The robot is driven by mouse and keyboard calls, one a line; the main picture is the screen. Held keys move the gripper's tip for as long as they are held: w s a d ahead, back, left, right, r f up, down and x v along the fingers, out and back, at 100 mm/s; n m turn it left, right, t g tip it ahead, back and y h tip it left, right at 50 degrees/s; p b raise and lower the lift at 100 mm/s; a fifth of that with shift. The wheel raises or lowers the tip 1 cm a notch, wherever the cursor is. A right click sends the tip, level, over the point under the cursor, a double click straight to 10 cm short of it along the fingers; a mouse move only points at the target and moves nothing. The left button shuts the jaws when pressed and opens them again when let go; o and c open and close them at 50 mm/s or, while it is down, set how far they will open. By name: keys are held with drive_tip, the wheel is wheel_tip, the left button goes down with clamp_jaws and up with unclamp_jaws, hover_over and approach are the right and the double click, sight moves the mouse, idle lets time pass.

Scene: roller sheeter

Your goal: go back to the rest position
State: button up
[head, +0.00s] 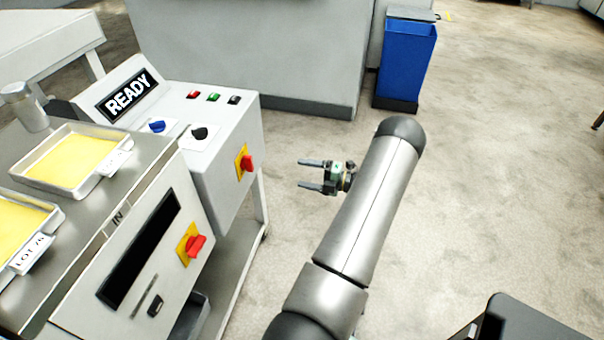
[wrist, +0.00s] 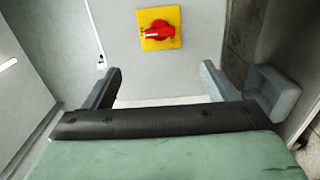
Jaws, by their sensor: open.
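My gripper (head: 311,174) is open and empty in the head view, with its two fingers pointing left toward the machine's side. It hangs in free space right of the roller sheeter (head: 225,190), apart from it. In the wrist view my gripper (wrist: 160,85) shows its two spread fingers with nothing between them. Beyond them is a red rotary switch on a yellow plate (wrist: 160,30), on a grey panel. My arm reaches up from the bottom of the head view.
The sheeter has a READY display (head: 128,95), two red switches on yellow plates (head: 244,163) (head: 191,245) and trays of yellow sheets (head: 70,160) on top. A blue bin (head: 405,65) stands at the back.

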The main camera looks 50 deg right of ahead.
idle(0.8)
drive_tip(key=w+a+r+n+g+y, duration=0.15)
drive_tip(key=a+r+n+g, duration=0.3)
drive_tip(key=a+n, duration=0.45)
drive_tip(key=w+a+r+n+g+y, duration=0.1)
drive_tip(key=w+a+r+n+g, duration=0.35)
drive_tip(key=a, duration=0.55)
drive_tip(key=w+a+r+n+g+y, duration=0.1)
drive_tip(key=a+r+n+g, duration=0.2)
drive_tip(key=a+n+g, duration=0.5)
drive_tip(key=s+a+r+n+h, duration=0.3)
drive_tip(key=s+a+n+h, duration=0.2)
drive_tip(key=s+a+n, duration=0.65)
drive_tip(key=s+a+r+n+h, duration=0.4)
drive_tip(key=a+n+h, duration=0.15)
drive_tip(key=n, duration=1.05)
wheel_tip(320, 180, up, 7)
drive_tip(key=a+n+p, duration=0.1)
drive_tip(key=a+p, duration=0.1)
drive_tip(key=p, duration=0.4)
drive_tip(key=shift+t+y+p, duration=0.3)
drive_tip(key=shift+y, duration=0.1)
drive_tip(key=shift+w+f, duration=0.1)
